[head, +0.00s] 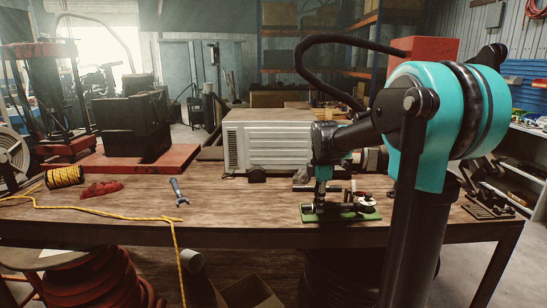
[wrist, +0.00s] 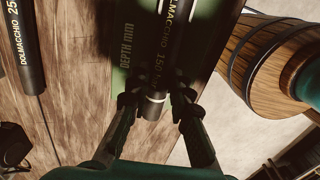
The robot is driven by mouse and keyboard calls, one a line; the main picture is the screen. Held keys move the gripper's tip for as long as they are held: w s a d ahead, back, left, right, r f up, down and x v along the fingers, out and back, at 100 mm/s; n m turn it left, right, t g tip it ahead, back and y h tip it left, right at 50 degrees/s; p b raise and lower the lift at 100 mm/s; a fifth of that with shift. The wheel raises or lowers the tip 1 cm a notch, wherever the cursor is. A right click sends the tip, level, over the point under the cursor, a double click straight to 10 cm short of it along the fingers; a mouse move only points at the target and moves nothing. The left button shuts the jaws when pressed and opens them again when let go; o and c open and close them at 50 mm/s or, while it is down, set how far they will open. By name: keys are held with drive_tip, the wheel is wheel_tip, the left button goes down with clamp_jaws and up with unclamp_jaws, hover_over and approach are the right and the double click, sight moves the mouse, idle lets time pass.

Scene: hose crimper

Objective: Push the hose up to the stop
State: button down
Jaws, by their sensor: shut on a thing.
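In the wrist view, a black hose (wrist: 170,50) with white lettering runs up between my fingers. A pale ring and a short dark end (wrist: 152,110) show near the fingertips. My gripper (wrist: 157,98) is shut on the hose, one finger on each side. Beneath lies a green plate (wrist: 124,75) marked "DEPTH MM", partly in shadow. In the head view, my gripper (head: 321,203) points down over the green plate (head: 312,217), which carries small parts at its right. I cannot make out the stop or the hose's far end.
A second black hose piece (wrist: 27,50) lies left on the bench. A ribbed grey machine (head: 262,145) stands behind the plate. A wrench (head: 178,192), yellow rope spool (head: 64,177) and red lump (head: 101,188) lie left. A wooden tub (wrist: 265,65) is beyond the bench edge.

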drive_tip(key=shift+d, duration=0.9)
drive_tip(key=shift+c, duration=2.4)
unclamp_jaws()
drive_tip(key=shift+r, duration=4.5)
